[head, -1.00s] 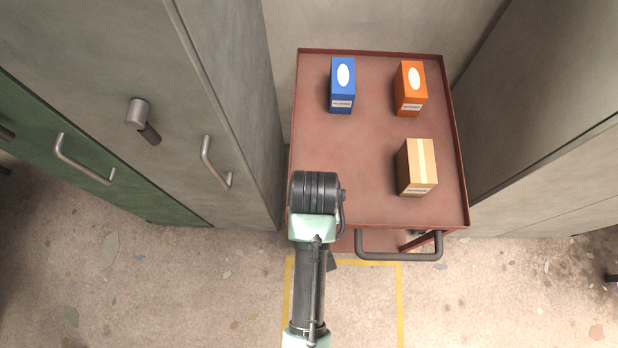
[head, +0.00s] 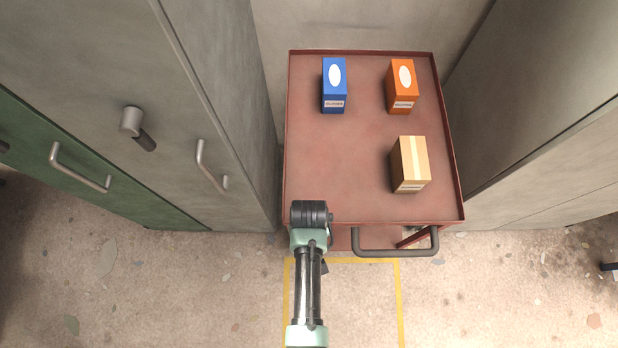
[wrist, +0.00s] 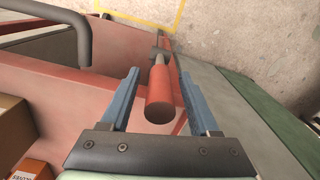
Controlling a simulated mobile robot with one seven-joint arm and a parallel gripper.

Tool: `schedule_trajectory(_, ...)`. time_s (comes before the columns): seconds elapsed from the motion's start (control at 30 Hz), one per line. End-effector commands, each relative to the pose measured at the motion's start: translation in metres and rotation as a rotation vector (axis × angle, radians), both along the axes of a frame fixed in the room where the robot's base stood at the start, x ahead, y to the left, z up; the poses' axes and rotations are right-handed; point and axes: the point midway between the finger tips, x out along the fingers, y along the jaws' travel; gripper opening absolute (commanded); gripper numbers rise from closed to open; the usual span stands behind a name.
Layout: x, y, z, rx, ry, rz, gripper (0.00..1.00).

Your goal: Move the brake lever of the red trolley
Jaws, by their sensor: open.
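The red trolley (head: 365,165) stands between grey cabinets in the head view, with a dark push handle (head: 396,252) at its near side. In the wrist view the brake lever (wrist: 160,102) shows as a red cylindrical grip on a metal rod, beside the trolley's wall. My gripper (wrist: 160,78) is open, with one blue finger to each side of the red grip. Gaps show between grip and fingers; I cannot tell how deep the grip sits between them. In the head view my arm hides the fingers and the lever is not clearly visible.
A blue box (head: 334,86), an orange box (head: 402,87) and a cardboard box (head: 410,165) stand on the trolley's top. A grey cabinet (head: 215,110) with handles is close on the left, another (head: 540,120) on the right. Yellow floor tape (head: 345,261) marks the front.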

Motion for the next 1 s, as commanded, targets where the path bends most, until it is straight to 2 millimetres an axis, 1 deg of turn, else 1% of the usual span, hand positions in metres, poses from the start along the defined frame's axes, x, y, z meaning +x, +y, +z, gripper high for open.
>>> schedule_trajectory(0.17,0.0002,-0.0001,0.0002,0.0,0.0,0.0,0.62)
schedule_trajectory(0.3,0.0003,0.0,0.0003,0.0,0.0,0.0,0.37)
schedule_trajectory(0.47,0.0002,-0.0001,0.0004,0.0,0.0,0.0,0.08)
schedule_trajectory(0.5,0.0002,-0.0001,0.0005,0.0,0.0,0.0,0.01)
schedule_trajectory(1.0,0.0002,0.0,0.0006,0.0,0.0,0.0,0.0)
